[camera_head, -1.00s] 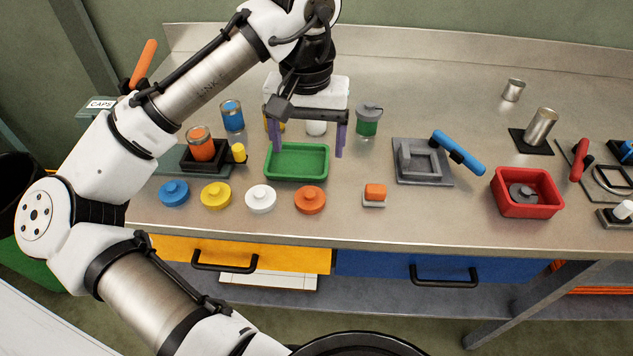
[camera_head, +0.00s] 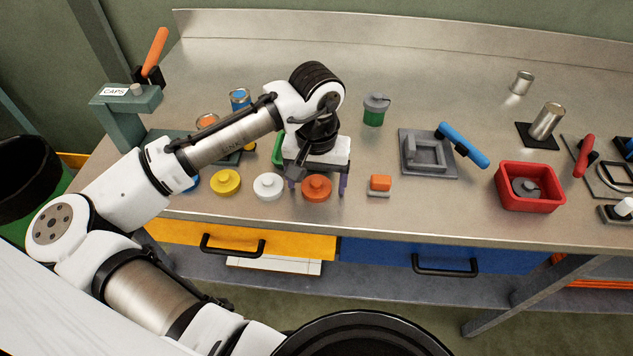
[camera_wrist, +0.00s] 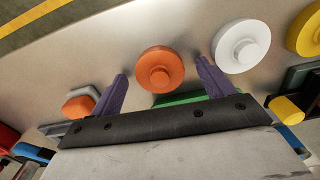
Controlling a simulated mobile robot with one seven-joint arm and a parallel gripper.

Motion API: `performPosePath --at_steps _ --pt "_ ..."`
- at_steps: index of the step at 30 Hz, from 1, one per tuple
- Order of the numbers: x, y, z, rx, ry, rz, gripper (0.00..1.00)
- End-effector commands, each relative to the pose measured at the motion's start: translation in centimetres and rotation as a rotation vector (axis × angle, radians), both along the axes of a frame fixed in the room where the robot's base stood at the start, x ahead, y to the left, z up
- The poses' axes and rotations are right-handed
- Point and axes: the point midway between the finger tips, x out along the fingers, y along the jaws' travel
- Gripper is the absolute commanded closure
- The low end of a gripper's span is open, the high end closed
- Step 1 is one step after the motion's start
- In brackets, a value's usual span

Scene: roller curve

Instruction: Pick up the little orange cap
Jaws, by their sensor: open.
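The orange cap (camera_head: 316,188) is a small round disc with a raised knob, lying flat near the front edge of the bench. It also shows in the wrist view (camera_wrist: 159,69), beyond and between the two purple fingers. My gripper (camera_head: 317,186) is open and empty, with one finger on each side of the cap as seen in the head view. In the wrist view my gripper (camera_wrist: 161,76) spans the cap with gaps on both sides. I cannot tell how high the fingertips are above the bench.
A white cap (camera_head: 268,186) and a yellow cap (camera_head: 226,182) lie to the left. A small orange-topped block (camera_head: 380,184) stands close on the right. A red bin (camera_head: 527,187) is further right.

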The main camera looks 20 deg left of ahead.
Motion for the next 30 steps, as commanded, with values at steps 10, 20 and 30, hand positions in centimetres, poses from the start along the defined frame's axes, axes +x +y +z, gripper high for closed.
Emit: performPosePath --at_steps 10,20,30 --pt "0.01 -0.03 -0.26 -0.001 -0.001 -0.001 0.31" --pt "0.02 -0.03 -0.23 -0.001 -0.001 -0.001 0.67" --pt "0.07 0.01 0.51 0.001 -0.002 0.000 0.67"
